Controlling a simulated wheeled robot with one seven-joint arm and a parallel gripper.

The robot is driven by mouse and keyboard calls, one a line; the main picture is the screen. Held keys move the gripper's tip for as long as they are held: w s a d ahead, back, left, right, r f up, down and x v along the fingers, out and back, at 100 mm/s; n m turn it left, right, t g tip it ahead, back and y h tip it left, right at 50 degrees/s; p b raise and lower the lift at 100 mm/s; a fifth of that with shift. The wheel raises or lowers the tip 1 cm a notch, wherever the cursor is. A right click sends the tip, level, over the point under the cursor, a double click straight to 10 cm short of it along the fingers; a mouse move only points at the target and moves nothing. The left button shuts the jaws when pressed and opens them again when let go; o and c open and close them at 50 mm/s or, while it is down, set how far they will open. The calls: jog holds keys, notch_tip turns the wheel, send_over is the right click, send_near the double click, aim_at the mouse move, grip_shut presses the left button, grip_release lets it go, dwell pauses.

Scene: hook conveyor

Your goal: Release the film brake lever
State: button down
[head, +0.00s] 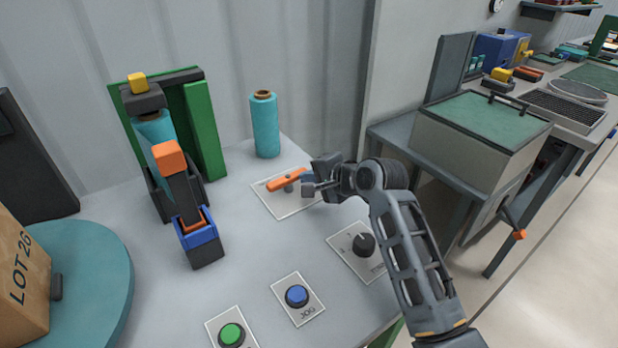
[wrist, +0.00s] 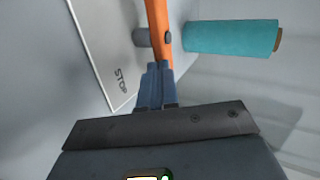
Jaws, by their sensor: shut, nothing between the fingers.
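An orange lever (head: 287,179) lies across a grey pivot on a pale plate (head: 284,205) on the table. In the wrist view the orange lever (wrist: 159,32) runs up from my fingertips, and the plate (wrist: 97,40) bears the word STOP. My gripper (head: 307,186) is at the right end of the lever. In the wrist view my gripper (wrist: 156,72) has its blue-grey fingers together, close to the lever's near end. I cannot tell whether they touch it. The fingers hide part of that end.
A teal film roll (head: 265,126) stands behind the plate. A green-framed film unit (head: 208,125) with an orange block is at left. A dark knob (head: 363,245), a blue JOG button (head: 297,296) and a green button (head: 231,335) are in front. A turntable (head: 92,275) holds a box.

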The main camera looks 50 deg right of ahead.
aim_at(304, 167)
jog(key=n+y, duration=0.1)
jog(key=w+d+n+y, duration=0.1)
jog(key=n+y, duration=0.1)
jog(key=shift+d+p, duration=0.2)
jog(key=shift+p, duration=0.1)
jog(key=n+y, duration=0.1)
jog(key=w+n+g+y, duration=0.1)
jog(key=n+y, duration=0.1)
jog(key=d+n+y, duration=0.1)
jog(key=shift+w+d+r+n+y, duration=0.1)
jog(key=shift+w+n+y, duration=0.25)
jog(key=shift+n+y, duration=0.05)
jog(key=shift+w+d+g+p, duration=0.1)
jog(key=shift+w+g+p, duration=0.25)
jog(key=shift+w, duration=0.2)
jog(key=shift+w+d, duration=0.1)
jog(key=shift+w, duration=0.1)
jog(key=shift+w+n+g+y, duration=0.25)
jog(key=shift+n+y, duration=0.35)
jog(key=shift+n, duration=0.1)
jog(key=shift+w, duration=0.15)
jog(key=shift+w+p, duration=0.45)
jog(key=shift+w, duration=0.2)
jog(key=shift+w+a, duration=0.2)
jog(key=shift+d, duration=0.1)
